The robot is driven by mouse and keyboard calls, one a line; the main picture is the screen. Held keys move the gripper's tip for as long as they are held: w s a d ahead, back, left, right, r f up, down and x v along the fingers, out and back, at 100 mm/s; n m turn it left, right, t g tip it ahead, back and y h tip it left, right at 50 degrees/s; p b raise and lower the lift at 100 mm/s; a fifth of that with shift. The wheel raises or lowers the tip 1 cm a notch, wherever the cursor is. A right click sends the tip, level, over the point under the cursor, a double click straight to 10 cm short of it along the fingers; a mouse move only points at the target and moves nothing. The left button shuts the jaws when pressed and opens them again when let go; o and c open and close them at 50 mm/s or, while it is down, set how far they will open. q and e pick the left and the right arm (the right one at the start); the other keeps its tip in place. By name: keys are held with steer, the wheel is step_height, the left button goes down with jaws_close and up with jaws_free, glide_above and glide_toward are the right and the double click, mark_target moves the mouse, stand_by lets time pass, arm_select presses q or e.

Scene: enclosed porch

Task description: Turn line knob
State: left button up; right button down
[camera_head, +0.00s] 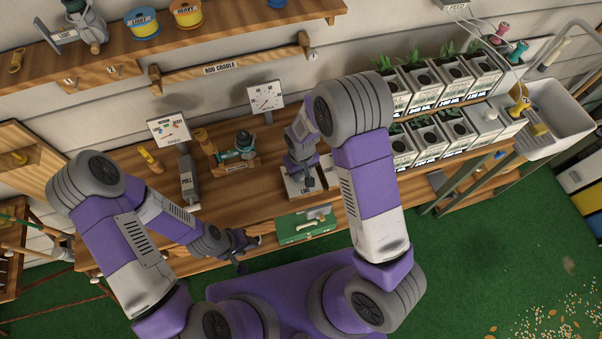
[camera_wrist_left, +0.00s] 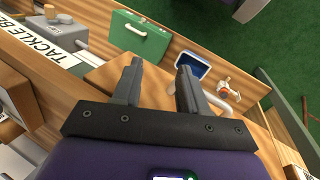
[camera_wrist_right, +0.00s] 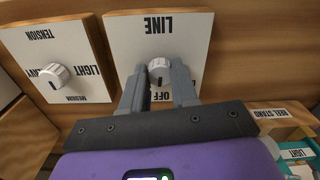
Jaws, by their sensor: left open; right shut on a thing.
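The line knob (camera_wrist_right: 158,68) is a small white knob on a white plate (camera_wrist_right: 190,30) lettered LINE at one end and OFF at the other. My right gripper (camera_wrist_right: 157,74) has a finger on each side of the knob and is shut on it. In the head view the line plate (camera_head: 291,187) lies on the bench, and my right gripper (camera_head: 304,180) reaches down to it, hiding the knob. My left gripper (camera_head: 242,248) is open and empty near the bench's front edge; its spread fingers also show in the left wrist view (camera_wrist_left: 157,78).
A tension plate (camera_wrist_right: 30,45) with its own knob (camera_wrist_right: 54,75) sits beside the line plate. A green box (camera_head: 300,229) stands at the bench front. The reel stand (camera_head: 238,166) and a PULL handle (camera_head: 187,180) are to the left, several planters (camera_head: 430,98) to the right.

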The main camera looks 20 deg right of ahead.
mark_target(302, 175)
steer(key=shift+n, duration=0.6)
steer(key=c, duration=0.9)
jaws_free()
steer(key=shift+o, duration=0.2)
step_height(302, 175, up, 8)
steer(key=shift+f, duration=0.2)
steer(key=shift+s+f, duration=0.1)
